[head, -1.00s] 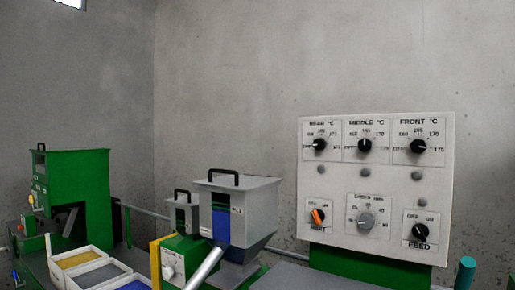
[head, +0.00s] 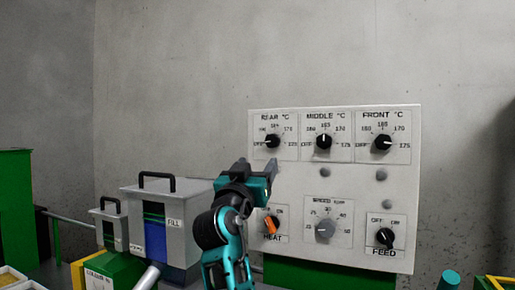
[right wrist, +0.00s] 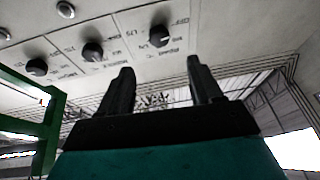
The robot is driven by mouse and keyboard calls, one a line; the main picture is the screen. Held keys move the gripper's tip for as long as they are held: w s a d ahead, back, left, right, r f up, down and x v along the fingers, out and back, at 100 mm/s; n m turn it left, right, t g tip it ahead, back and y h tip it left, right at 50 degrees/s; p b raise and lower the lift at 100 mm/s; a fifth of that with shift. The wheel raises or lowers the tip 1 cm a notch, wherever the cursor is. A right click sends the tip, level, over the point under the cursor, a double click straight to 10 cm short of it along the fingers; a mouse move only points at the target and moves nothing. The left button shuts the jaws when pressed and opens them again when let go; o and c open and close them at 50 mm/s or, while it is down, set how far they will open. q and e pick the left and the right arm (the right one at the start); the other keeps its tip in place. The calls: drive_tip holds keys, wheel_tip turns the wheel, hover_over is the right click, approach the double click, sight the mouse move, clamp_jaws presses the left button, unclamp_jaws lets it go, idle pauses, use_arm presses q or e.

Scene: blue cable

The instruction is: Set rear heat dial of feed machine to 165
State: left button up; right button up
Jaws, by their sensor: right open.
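The control panel (head: 350,190) is white, with three black heat dials across its top. The rear dial (head: 272,141) is at the top left, and its white mark points left toward OFF. My right gripper (head: 257,166) is open and empty, just below and left of the rear dial in the head view, apart from it as far as I can tell. In the right wrist view the panel looks upside down. There the rear dial (right wrist: 159,36) shows beyond the two open fingers (right wrist: 160,70). My left gripper is not in view.
Below are the orange heat switch (head: 271,225), grey speed knob (head: 325,229) and black feed switch (head: 384,236). A grey hopper (head: 165,212) stands left of my arm.

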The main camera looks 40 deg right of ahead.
sight(271, 141)
drive_tip(key=p+x, duration=0.3)
drive_tip(key=x, duration=0.9)
drive_tip(key=shift+w+d+r, duration=0.1)
drive_tip(key=shift+d+r, duration=0.15)
